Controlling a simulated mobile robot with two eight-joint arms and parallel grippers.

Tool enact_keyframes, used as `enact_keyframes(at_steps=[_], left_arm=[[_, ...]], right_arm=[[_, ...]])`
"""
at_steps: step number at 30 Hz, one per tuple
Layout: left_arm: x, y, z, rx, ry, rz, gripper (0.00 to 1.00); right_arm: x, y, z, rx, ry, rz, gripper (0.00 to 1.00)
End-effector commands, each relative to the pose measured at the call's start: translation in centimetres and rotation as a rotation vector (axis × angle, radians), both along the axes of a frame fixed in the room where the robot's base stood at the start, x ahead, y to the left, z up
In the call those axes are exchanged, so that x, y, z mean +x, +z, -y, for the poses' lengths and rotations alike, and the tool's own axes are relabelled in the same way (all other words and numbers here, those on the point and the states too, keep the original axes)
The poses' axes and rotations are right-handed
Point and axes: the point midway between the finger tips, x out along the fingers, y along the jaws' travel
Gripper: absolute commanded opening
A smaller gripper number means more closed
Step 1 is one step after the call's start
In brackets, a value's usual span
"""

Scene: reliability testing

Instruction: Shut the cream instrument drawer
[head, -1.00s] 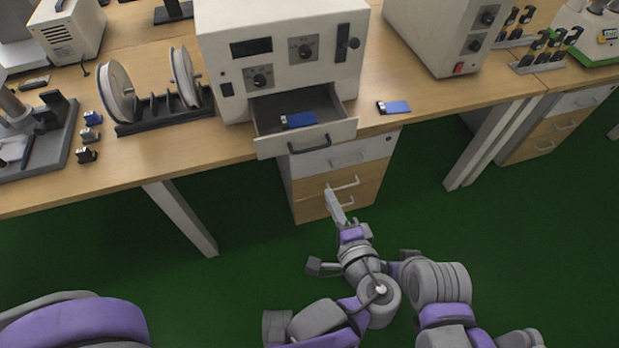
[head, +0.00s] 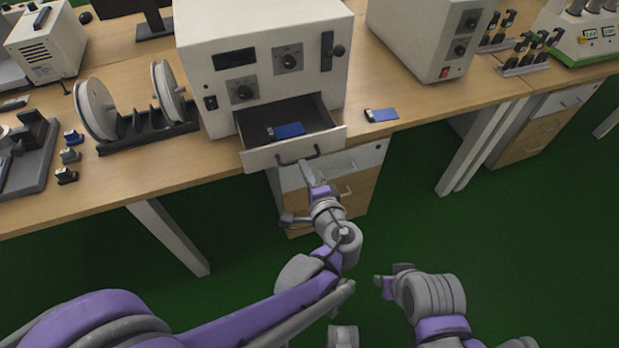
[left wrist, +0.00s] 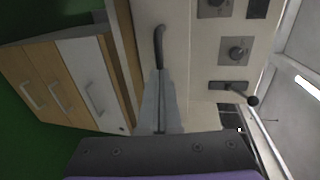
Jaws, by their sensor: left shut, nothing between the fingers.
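The cream instrument (head: 262,50) stands on the bench, and its drawer (head: 262,158) is pulled out at the bottom front. A blue object with a light end (head: 288,130) lies inside the drawer. The drawer's dark handle (head: 297,155) also shows in the left wrist view (left wrist: 158,45). My left gripper (head: 306,170) is shut and empty, just in front of and below the handle. In the left wrist view its fingertips (left wrist: 158,76) lie close to one end of the handle; I cannot tell whether they touch.
Below the bench top stands a cabinet (head: 350,158) with a white top drawer and wooden lower drawers. A similar blue object (head: 381,115) lies on the bench. A reel stand (head: 150,132) is left of the instrument, another cream unit (head: 425,40) right.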

Motion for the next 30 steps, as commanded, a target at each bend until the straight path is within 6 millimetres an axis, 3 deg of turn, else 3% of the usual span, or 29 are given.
enact_keyframes(at_steps=[12, 17, 30], left_arm=[[0.2, 0.0, -0.1, 0.000, 0.000, 0.000, 0.00], [1.3, 0.0, -0.5, 0.000, 0.002, 0.000, 0.00], [9.6, 0.0, -3.3, 0.001, 0.003, 0.000, 0.00]], right_arm=[[0.0, 0.0, 0.0, 0.000, 0.000, 0.000, 0.43], [0.0, 0.1, 0.0, 0.000, 0.000, 0.000, 0.43], [-0.1, 0.8, 0.0, 0.000, 0.000, 0.003, 0.43]])
